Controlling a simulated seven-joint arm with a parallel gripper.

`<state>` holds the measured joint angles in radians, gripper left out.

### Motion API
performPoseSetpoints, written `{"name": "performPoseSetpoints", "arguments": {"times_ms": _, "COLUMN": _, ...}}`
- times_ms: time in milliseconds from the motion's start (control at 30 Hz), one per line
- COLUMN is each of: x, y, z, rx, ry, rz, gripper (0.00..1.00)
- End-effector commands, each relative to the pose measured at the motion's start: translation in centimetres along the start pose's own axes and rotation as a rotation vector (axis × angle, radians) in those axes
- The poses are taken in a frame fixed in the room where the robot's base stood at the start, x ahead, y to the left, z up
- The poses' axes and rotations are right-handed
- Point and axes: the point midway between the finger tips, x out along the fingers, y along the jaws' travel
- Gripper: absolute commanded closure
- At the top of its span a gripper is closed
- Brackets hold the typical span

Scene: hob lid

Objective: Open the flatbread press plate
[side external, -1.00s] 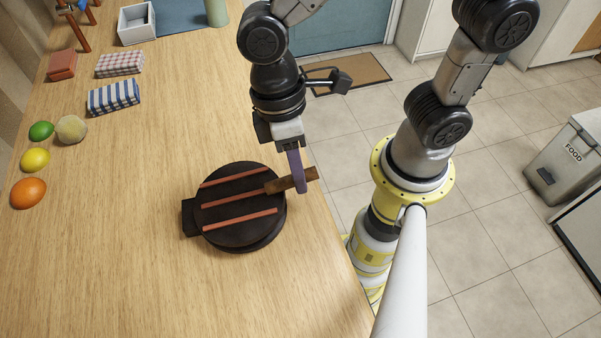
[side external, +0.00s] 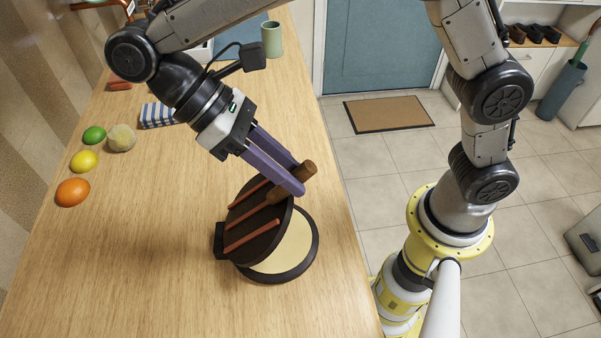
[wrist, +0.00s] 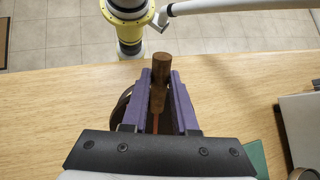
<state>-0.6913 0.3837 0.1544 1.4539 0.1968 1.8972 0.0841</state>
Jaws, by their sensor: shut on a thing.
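The flatbread press is a round dark press on the wooden counter. Its upper plate (side external: 258,222), with reddish-brown strips across it, is tilted up from the hinge on the left. The pale inner face of the lower plate (side external: 290,252) shows beneath. A brown wooden handle (side external: 308,170) sticks out from the raised plate; it also shows in the wrist view (wrist: 160,72). My gripper (side external: 301,178) has its purple fingers shut on the handle. In the wrist view, the fingers stand either side of the handle, and the press is mostly hidden behind my gripper (wrist: 160,82).
An orange (side external: 72,192), a lemon (side external: 84,161), a lime (side external: 94,135) and a pale round item (side external: 122,138) lie at left. A striped cloth (side external: 158,116) and a green cup (side external: 271,39) are further back. The counter in front of the press is clear.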

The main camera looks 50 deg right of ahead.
Motion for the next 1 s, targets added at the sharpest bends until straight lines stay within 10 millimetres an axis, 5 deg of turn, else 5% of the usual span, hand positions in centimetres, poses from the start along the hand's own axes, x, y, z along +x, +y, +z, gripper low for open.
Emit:
{"name": "performPoseSetpoints", "arguments": {"times_ms": 467, "x": -0.35, "y": -0.09, "z": -0.13, "rx": 0.003, "ry": -0.015, "rz": -0.001, "gripper": 1.0}}
{"name": "performPoseSetpoints", "arguments": {"times_ms": 500, "x": -0.35, "y": -0.09, "z": -0.13, "rx": 0.003, "ry": -0.015, "rz": -0.001, "gripper": 0.71}}
{"name": "performPoseSetpoints", "arguments": {"times_ms": 667, "x": -0.34, "y": -0.09, "z": -0.12, "rx": 0.003, "ry": -0.016, "rz": -0.001, "gripper": 0.43}}
{"name": "performPoseSetpoints", "arguments": {"times_ms": 1000, "x": -0.32, "y": -0.08, "z": -0.09, "rx": 0.003, "ry": -0.017, "rz": 0.0, "gripper": 0.43}}
